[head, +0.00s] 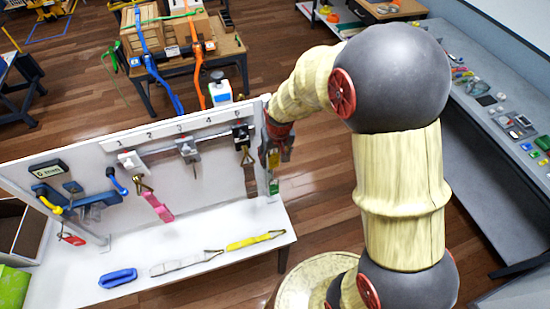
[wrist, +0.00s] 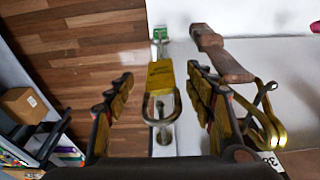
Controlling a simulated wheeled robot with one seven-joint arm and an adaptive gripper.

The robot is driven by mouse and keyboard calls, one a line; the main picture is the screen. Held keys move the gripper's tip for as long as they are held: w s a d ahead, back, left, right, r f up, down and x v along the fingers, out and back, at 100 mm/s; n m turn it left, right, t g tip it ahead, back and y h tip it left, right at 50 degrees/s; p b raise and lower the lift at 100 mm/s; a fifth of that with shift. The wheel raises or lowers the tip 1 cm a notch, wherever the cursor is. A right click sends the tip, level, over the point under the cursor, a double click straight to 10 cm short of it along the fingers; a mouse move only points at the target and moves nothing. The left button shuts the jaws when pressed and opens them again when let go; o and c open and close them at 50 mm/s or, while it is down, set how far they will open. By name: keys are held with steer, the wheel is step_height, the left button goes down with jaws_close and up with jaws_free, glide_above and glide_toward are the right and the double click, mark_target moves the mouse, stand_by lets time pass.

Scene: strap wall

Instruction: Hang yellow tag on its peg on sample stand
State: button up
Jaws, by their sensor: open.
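The yellow tag (wrist: 160,76) shows in the wrist view with a metal loop (wrist: 148,106) at its near end. The loop is at a thin metal peg (wrist: 163,134); I cannot tell for sure whether it rests on it. My gripper (wrist: 158,92) is open, with a finger on either side of the tag and gaps between. In the head view my gripper (head: 279,150) is beside the right end of the white sample stand (head: 110,135), where a bit of yellow shows. A green piece (wrist: 162,33) lies beyond the tag.
A brown strap (wrist: 222,55) with brass rings hangs close to my right finger in the wrist view.

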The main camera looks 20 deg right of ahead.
step_height(320, 180, up, 10)
steer(key=s, duration=0.2)
steer(key=shift+r, duration=0.15)
steer(key=shift+s, duration=0.15)
steer(key=s+f+t+b, duration=0.1)
steer(key=s+f+b, duration=0.5)
steer(key=s+b, duration=0.4)
steer(key=s+f+t+b, duration=0.2)
steer(key=s+f+b, duration=0.4)
steer(key=b, duration=1.2)
steer(key=s, duration=0.4)
steer(key=shift+s, duration=0.25)
steer(key=shift+c, duration=0.2)
